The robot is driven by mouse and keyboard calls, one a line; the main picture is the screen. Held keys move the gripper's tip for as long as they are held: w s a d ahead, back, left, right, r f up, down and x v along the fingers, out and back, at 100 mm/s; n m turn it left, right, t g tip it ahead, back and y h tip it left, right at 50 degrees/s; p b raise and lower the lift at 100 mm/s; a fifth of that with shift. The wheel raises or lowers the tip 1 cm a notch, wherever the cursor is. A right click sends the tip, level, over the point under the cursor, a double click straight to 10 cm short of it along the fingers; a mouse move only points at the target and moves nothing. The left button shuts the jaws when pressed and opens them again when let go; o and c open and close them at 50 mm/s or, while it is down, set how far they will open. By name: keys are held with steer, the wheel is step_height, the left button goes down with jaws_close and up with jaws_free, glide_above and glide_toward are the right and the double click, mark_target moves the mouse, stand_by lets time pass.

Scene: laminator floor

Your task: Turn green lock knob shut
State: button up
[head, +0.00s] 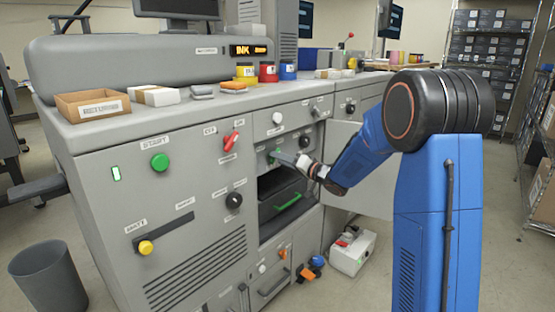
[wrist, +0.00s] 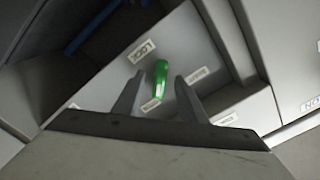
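The green lock knob (wrist: 161,76) is an elongated handle on a grey panel in the wrist view, with a label (wrist: 141,51) that seems to read LOCK beside its upper end. Its long side runs nearly up and down in that picture. My gripper (wrist: 158,88) is open, with one finger on each side of the knob and visible gaps to both. Whether the fingers have reached the knob's depth is unclear.
Below my gripper is a dark recess with a drawer and green handle (head: 289,202). A red switch (head: 231,142) and black knob (head: 233,200) are to the left. A white box (head: 352,252) sits on the floor.

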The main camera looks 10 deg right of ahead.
steer(key=shift+x, duration=0.95)
jaws_close()
steer(key=shift+n, duration=0.3)
steer(key=shift+w+d+n, duration=0.1)
steer(key=shift+d+n, duration=0.05)
steer(key=shift+n, duration=4.15)
steer(key=shift+w+d+n, duration=0.1)
steer(key=shift+n, duration=4.2)
